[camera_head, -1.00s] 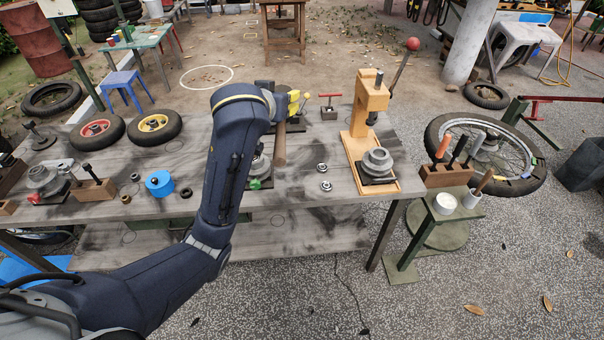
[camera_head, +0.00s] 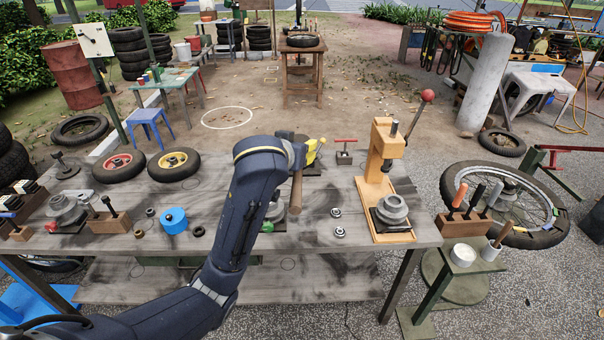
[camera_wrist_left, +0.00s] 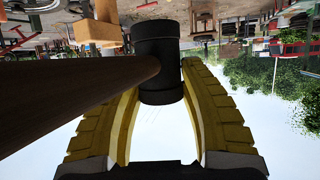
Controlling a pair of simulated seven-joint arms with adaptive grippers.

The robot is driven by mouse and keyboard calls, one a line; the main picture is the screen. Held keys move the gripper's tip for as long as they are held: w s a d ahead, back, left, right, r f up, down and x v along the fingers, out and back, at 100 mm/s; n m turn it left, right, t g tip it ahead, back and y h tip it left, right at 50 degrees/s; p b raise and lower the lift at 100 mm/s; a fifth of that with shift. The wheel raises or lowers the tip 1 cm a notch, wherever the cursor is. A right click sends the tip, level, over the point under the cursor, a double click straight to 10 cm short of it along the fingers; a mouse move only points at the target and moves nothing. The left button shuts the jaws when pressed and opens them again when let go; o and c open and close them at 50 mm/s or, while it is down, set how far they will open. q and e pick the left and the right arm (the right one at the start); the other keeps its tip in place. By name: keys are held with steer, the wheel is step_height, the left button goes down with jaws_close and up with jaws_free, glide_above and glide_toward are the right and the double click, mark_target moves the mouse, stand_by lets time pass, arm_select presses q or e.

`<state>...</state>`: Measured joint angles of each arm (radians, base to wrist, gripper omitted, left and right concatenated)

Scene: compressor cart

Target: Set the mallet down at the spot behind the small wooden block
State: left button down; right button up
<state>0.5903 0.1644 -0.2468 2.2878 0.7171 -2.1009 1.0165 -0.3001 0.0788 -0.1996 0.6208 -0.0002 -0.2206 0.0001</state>
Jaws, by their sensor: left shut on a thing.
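My left gripper (camera_head: 313,153) has yellow fingers and is over the far part of the workbench. It is shut on the mallet, whose brown handle (camera_head: 296,192) points toward the bench's near edge. In the left wrist view the yellow fingers (camera_wrist_left: 157,85) flank the black mallet head (camera_wrist_left: 158,55), and the handle (camera_wrist_left: 70,95) runs off left. A larger wooden block (camera_head: 108,223) holds a dark-handled tool. I cannot tell which block is meant. My right gripper is not in view.
A wooden press stand (camera_head: 379,165) rises right of my gripper. A red T-handled tool (camera_head: 345,153) stands between them. Two small wheels (camera_head: 174,164) and a blue tape roll (camera_head: 174,220) lie left. Two small metal rings (camera_head: 338,232) lie near the front. Bare boards show between these things.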

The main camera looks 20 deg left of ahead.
arm_select(q)
steer(key=w+a+f, duration=0.2)
steer(key=w+f, duration=0.8)
steer(key=f, duration=0.2)
steer(key=w+a+f+n+y, duration=0.1)
steer(key=w+a+f, duration=0.1)
steer(key=w+f, duration=0.8)
steer(key=shift+w+f, duration=0.2)
steer(key=shift+f, duration=1.3)
steer(key=shift+f, duration=2.6)
steer(key=shift+f, duration=0.8)
steer(key=shift+c, duration=1.4)
jaws_free()
steer(key=shift+s+f, duration=0.1)
steer(key=shift+f, duration=0.05)
